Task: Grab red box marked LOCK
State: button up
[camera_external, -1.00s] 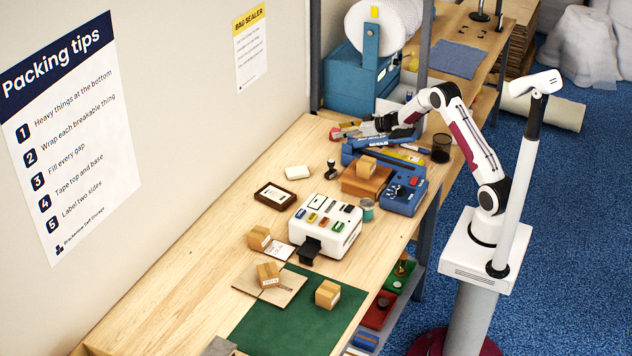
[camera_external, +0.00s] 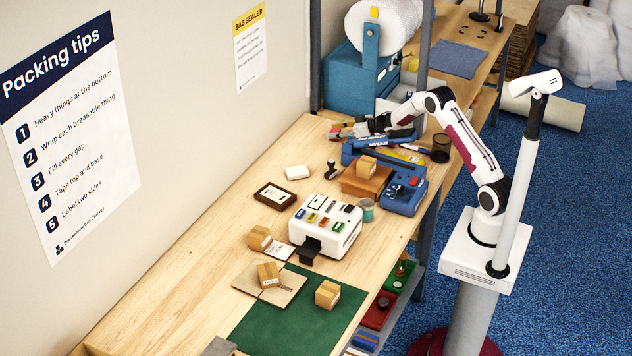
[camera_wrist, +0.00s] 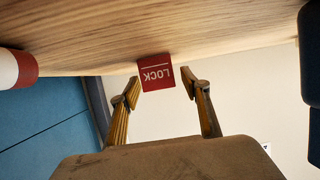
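The red box marked LOCK (camera_wrist: 156,73) shows in the wrist view, its white lettering upside down. It stands against the wooden bench top and lies between the lines of my two fingers. My gripper (camera_wrist: 161,88) is open, with a fingertip to each side of the box and visible space on both sides. I cannot tell how far past the tips the box is. In the external view my gripper (camera_external: 364,128) is low over the far end of the bench, and the box cannot be made out clearly there.
A blue tape dispenser (camera_external: 348,153) and a dark cup (camera_external: 441,148) stand close to my gripper. A blue machine with a white roll (camera_external: 360,85) stands behind. In the wrist view a red-and-white round thing (camera_wrist: 16,70) is at the left.

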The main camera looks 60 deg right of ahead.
aim_at(335, 130)
jog(key=c, duration=1)
jog(key=shift+r, duration=0.1)
jog(key=shift+r, duration=4.95)
